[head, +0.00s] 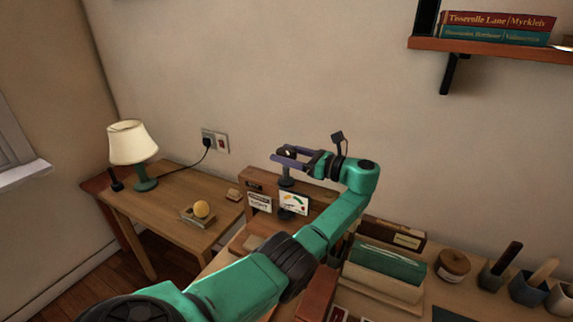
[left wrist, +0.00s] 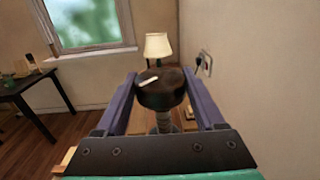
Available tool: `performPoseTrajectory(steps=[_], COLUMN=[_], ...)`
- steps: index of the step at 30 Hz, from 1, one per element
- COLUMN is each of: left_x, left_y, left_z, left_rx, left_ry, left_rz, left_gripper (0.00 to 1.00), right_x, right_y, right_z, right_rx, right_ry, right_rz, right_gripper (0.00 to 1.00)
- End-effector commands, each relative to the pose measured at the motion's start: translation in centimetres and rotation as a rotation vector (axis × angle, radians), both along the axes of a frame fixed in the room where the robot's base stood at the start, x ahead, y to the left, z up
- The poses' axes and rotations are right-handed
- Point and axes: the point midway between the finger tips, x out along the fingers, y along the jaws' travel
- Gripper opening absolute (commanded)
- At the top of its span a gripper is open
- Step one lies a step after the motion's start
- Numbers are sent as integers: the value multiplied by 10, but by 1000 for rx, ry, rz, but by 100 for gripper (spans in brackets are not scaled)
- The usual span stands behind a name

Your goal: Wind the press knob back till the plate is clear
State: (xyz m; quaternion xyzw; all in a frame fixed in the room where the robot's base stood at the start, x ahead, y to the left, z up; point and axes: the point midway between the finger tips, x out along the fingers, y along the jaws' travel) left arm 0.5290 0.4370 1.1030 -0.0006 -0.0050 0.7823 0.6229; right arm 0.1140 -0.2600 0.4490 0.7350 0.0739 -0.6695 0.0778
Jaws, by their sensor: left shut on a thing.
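The press knob (left wrist: 160,92) is a dark round knob with a white mark on its top. In the left wrist view it sits between the two purple fingers of my left gripper (left wrist: 161,100), which is shut on it. A threaded screw (left wrist: 164,122) runs down below the knob. In the head view my left gripper (head: 288,157) is above the back of the desk, reaching left, and the press's dark stem (head: 286,177) shows under it. The plate and its clearance are not clear to see. My right gripper is not in view.
A wall socket (head: 215,142) is behind. Picture cards, a green-filled file box (head: 388,268), a jar (head: 453,265) and pots crowd the desk. A bookshelf (head: 490,47) hangs upper right.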

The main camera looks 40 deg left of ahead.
Motion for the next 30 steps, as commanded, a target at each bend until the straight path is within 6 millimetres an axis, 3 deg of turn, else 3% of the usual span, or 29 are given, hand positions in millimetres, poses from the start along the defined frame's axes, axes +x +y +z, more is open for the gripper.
performPoseTrajectory(steps=[1, 18, 19, 21, 30], left_x=[-1, -3, -3, -3, -2], left_y=[0, 0, 0, 1, 2], left_z=[-12, -10, -10, -10, -4], left_rx=[-16, -17, -17, -16, -9], left_ry=[14, 18, 18, 18, 10], left_rz=[20, 62, 62, 61, 58], left_gripper=[15, 15, 75, 100, 100], right_x=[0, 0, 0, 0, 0], right_y=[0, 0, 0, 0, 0], right_z=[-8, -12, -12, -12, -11], right_rx=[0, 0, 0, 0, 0], right_ry=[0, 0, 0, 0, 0], right_rz=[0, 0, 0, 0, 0], right_gripper=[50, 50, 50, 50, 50])
